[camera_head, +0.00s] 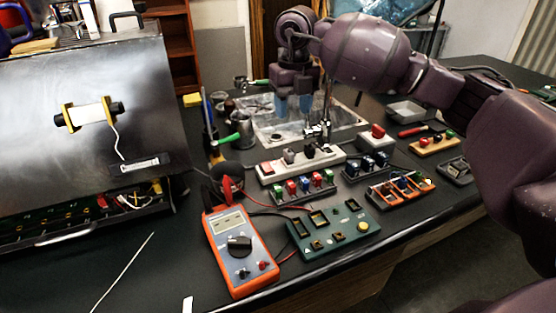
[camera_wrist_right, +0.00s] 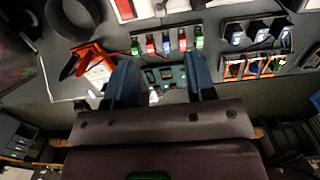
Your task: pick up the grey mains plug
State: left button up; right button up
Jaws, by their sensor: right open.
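A white power strip (camera_head: 268,174) lies across the bench in the middle of the head view. A grey plug (camera_head: 289,155) sits upright on it, with darker plugs (camera_head: 309,150) beside it to the right. My right gripper (camera_head: 293,105) hangs above and behind the strip, open and empty, with its blue fingers pointing down. In the right wrist view the open fingers (camera_wrist_right: 161,85) have nothing between them that they touch. The strip shows only partly at that view's top edge, and I cannot make out the grey plug there. My left gripper is out of view.
Racks of coloured parts (camera_head: 304,188), a green board (camera_head: 333,230) and an orange multimeter (camera_head: 240,250) stand in front of the strip. A metal sink (camera_head: 280,132) is behind it. The opened brewer housing (camera_head: 85,110) fills the left. Bare bench shows at front left.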

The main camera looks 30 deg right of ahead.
aim_at(289, 151)
jog(key=f, duration=0.1)
jog(key=w+f, duration=0.1)
jog(key=f, duration=0.1)
jog(key=shift+w+f+b, duration=0.25)
jog(key=shift+w+b, duration=0.05)
jog(key=shift+b, duration=0.05)
jog(key=shift+s+f, duration=0.15)
jog(key=shift+f, duration=0.2)
notch_tip(289, 151, down, 4)
jog(key=shift+r, duration=0.2)
jog(key=shift+f+b, duration=0.3)
jog(key=shift+f, duration=0.45)
notch_tip(289, 151, down, 5)
jog(key=shift+d+r+b, duration=0.1)
jog(key=shift+r+b, duration=0.05)
jog(key=shift+b, duration=0.15)
grip_shut()
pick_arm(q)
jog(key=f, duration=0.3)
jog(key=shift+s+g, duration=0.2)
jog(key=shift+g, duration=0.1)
pick_arm(e)
jog(key=shift+r, duration=0.2)
